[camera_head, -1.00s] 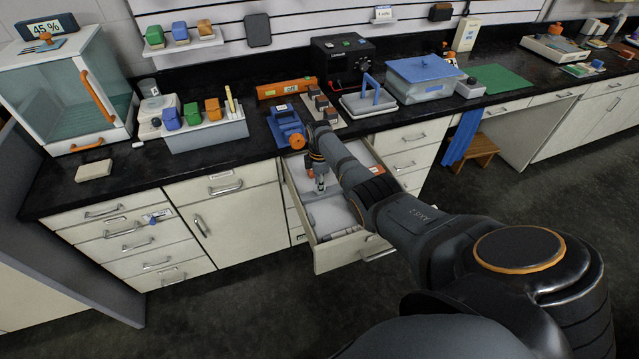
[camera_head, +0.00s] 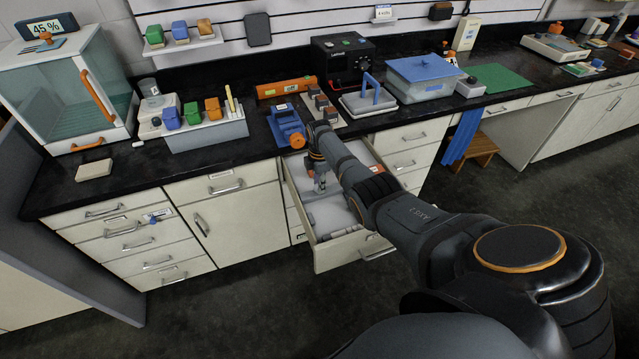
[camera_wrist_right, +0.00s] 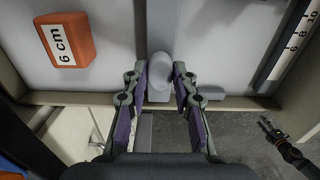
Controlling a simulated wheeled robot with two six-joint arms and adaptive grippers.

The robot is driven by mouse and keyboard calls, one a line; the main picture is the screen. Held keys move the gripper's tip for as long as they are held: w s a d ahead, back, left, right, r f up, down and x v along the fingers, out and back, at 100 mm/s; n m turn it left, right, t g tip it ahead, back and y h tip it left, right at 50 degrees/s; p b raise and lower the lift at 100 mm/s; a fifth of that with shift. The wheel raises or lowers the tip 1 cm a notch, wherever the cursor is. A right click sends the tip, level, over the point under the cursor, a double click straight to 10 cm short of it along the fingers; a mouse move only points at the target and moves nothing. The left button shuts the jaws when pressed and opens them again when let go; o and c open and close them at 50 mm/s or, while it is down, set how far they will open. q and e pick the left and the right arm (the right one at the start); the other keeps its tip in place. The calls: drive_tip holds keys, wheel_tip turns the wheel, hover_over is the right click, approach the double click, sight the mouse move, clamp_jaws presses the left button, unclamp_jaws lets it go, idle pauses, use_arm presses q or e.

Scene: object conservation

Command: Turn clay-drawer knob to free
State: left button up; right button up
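A small blue knob (camera_head: 153,219) sits beside a pale label on the upper front of the left drawer stack. My right gripper (camera_head: 320,184) is well to its right, pointing down into an open drawer (camera_head: 340,253). In the right wrist view, my right gripper's fingers (camera_wrist_right: 160,82) are apart, on either side of a pale grey rounded piece (camera_wrist_right: 160,68) at a grey divider. I cannot tell what this piece is or whether the fingers touch it. A dark gripper (camera_wrist_right: 275,132), apparently my left one, shows small over the floor; its opening is unclear.
An orange block (camera_wrist_right: 65,40) marked 6 cm and a ruler strip (camera_wrist_right: 292,45) lie in the open drawer. A blue scale-like device (camera_head: 287,127) stands on the counter behind it. A glass cabinet (camera_head: 70,95) stands at left. The floor before the left drawers is clear.

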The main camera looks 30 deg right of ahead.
drive_tip(key=o, duration=0.4)
wheel_tip(320, 180, up, 12)
drive_tip(key=shift+r, duration=0.1)
idle(0.3)
idle(0.4)
